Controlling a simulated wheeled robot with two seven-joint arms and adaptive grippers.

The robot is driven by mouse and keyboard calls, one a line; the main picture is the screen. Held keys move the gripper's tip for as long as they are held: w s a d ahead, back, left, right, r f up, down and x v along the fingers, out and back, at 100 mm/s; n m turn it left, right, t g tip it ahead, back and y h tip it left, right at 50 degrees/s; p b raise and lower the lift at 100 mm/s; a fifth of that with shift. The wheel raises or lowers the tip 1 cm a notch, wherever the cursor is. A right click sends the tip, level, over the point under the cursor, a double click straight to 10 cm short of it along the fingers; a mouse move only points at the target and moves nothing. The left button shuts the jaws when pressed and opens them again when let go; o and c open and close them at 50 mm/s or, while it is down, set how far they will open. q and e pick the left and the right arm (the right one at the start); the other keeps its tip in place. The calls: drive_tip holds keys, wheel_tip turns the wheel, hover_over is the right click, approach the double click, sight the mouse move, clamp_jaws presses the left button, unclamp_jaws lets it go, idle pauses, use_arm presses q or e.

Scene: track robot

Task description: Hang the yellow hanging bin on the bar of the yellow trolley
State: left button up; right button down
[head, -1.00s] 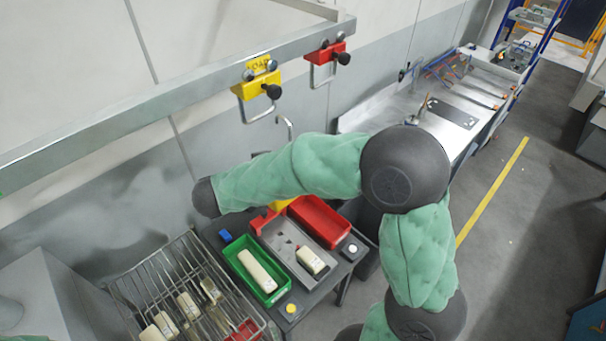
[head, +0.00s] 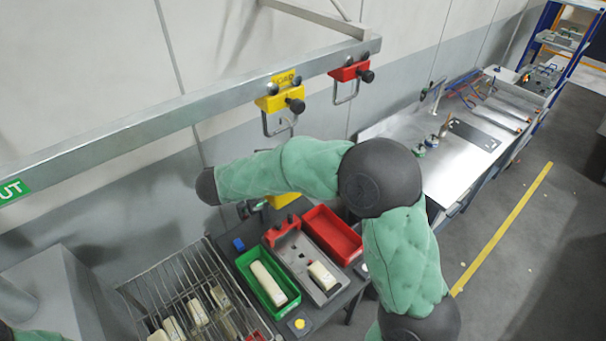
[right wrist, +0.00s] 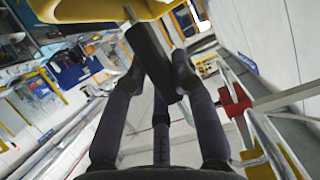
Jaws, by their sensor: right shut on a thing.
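The yellow trolley (head: 280,98) hangs on the grey overhead rail, with a square metal bar loop (head: 279,124) below it. My right gripper (right wrist: 158,85) is shut on the black handle (right wrist: 150,58) of the yellow hanging bin (right wrist: 100,9), whose yellow body shows at the top of the right wrist view. In the head view my green-sleeved right arm hides most of the bin; a yellow part (head: 284,200) shows just below the arm, lower than the trolley's bar and apart from it. My left gripper is out of view.
A red trolley (head: 350,70) hangs right of the yellow one, also in the right wrist view (right wrist: 234,101). Below stand a green bin (head: 282,298), a red bin (head: 333,234), a grey tray (head: 297,250) and a wire rack (head: 160,285). A metal workbench (head: 460,150) stands at right.

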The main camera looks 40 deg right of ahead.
drive_tip(key=shift+w+f, duration=1)
drive_tip(key=shift+f, duration=0.15)
drive_tip(key=c, duration=0.9)
unclamp_jaws()
drive_tip(key=shift+a, duration=0.1)
drive_tip(key=shift+c, duration=0.2)
drive_tip(key=shift+a, duration=0.1)
drive_tip(key=v, duration=1.2)
